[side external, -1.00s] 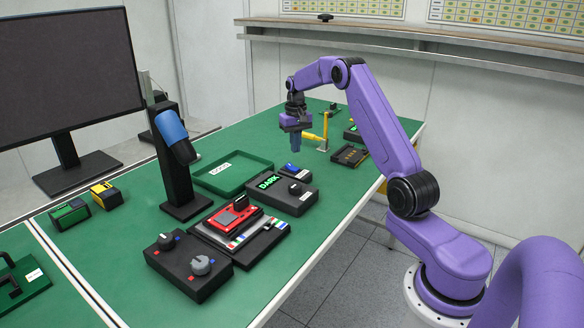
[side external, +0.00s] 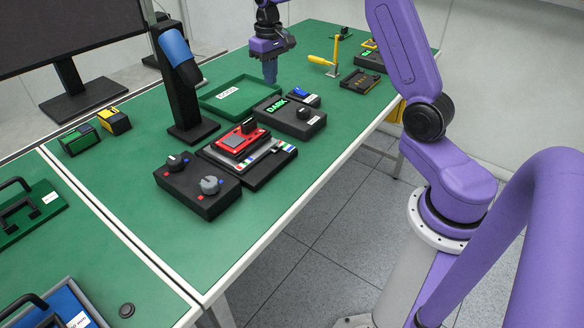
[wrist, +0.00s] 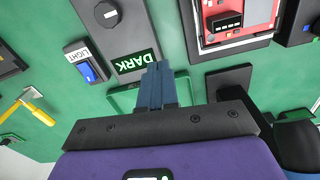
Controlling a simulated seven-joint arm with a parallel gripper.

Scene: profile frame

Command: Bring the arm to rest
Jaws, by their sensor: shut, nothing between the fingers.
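My gripper (side external: 270,72) is purple with blue fingers. It points down above the green table (side external: 340,135), at the back right corner of the shallow green tray (side external: 208,106). The fingers are together with nothing between them; they also show in the wrist view (wrist: 157,72). In the wrist view the tips overlap the near edge of the black box with the lit DARK display (wrist: 132,63). Part of the tray (wrist: 122,103) shows beside the fingers. I cannot tell the exact height of the tips above the table.
A black stand with a blue-topped device (side external: 178,48) rises left of the tray. A yellow-handled lever (side external: 322,62) stands behind right. A red device on a black base (side external: 240,137) and a two-knob box (side external: 198,188) lie in front. A monitor (side external: 70,30) stands at left.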

